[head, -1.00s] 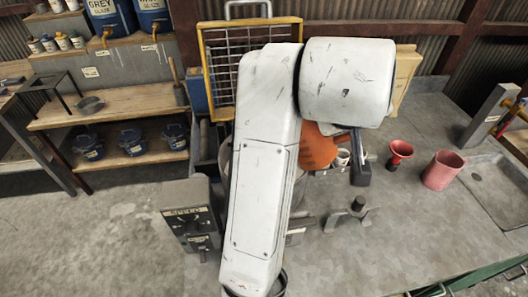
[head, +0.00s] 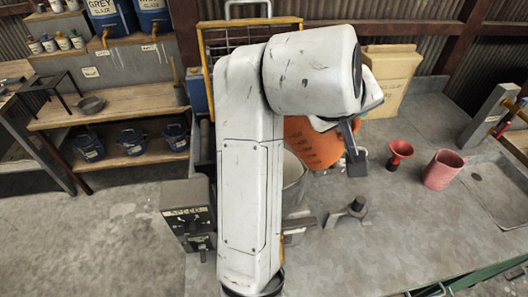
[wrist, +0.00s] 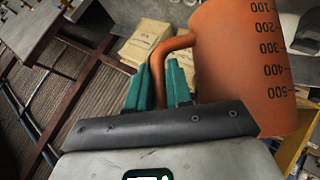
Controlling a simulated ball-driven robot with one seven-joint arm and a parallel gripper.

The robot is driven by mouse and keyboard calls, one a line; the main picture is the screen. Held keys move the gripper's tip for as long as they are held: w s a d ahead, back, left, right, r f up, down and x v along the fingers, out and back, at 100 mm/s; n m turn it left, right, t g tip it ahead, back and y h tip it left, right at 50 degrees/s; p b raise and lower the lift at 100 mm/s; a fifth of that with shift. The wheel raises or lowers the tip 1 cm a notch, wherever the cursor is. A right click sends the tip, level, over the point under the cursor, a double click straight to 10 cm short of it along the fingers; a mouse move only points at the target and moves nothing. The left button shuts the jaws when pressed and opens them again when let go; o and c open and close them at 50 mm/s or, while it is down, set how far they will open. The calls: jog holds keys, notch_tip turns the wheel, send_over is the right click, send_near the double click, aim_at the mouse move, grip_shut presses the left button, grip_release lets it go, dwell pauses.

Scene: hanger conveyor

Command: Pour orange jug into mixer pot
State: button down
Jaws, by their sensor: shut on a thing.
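The orange jug (head: 312,143) is held up beside the mixer pot (head: 294,182) and looks tilted in the head view. The pot is a grey metal vessel, mostly hidden behind my arm, so its contents do not show. My gripper (wrist: 160,84) is shut on the jug's handle, with a teal finger on each side. In the wrist view the jug (wrist: 245,60) shows black scale marks on its side; its inside is not visible. I cannot tell whether anything flows from it.
A grey control box (head: 190,212) marked SPEED stands left of the pot. The front right of the grey bench (head: 400,240) is clear.

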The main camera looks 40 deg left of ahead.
jog(key=shift+a+r+h, duration=0.1)
jog(key=shift+r+h, duration=0.1)
jog(key=shift+h, duration=0.1)
jog(key=shift+s+a+r+n+t+h, duration=0.1)
jog(key=shift+a+r+n+t+h, duration=0.1)
jog(key=shift+n+t+h, duration=0.15)
dwell(0.6)
jog(key=shift+s+a+r+t+h, duration=0.1)
jog(key=shift+a+r+t+h, duration=0.05)
jog(key=shift+a+t+h, duration=0.15)
jog(key=shift+d, duration=0.1)
jog(key=shift+s+n, duration=0.1)
jog(key=shift+n, duration=0.15)
jog(key=shift+s+a+r+t+h, duration=0.1)
jog(key=shift+a+r+t+h, duration=0.05)
jog(key=shift+a+t+h, duration=0.15)
jog(key=shift+a+n+h, duration=0.2)
jog(key=shift+n+h, duration=0.05)
jog(key=shift+n, duration=0.05)
jog(key=shift+s+a+t, duration=0.15)
jog(key=shift+a+t, duration=0.1)
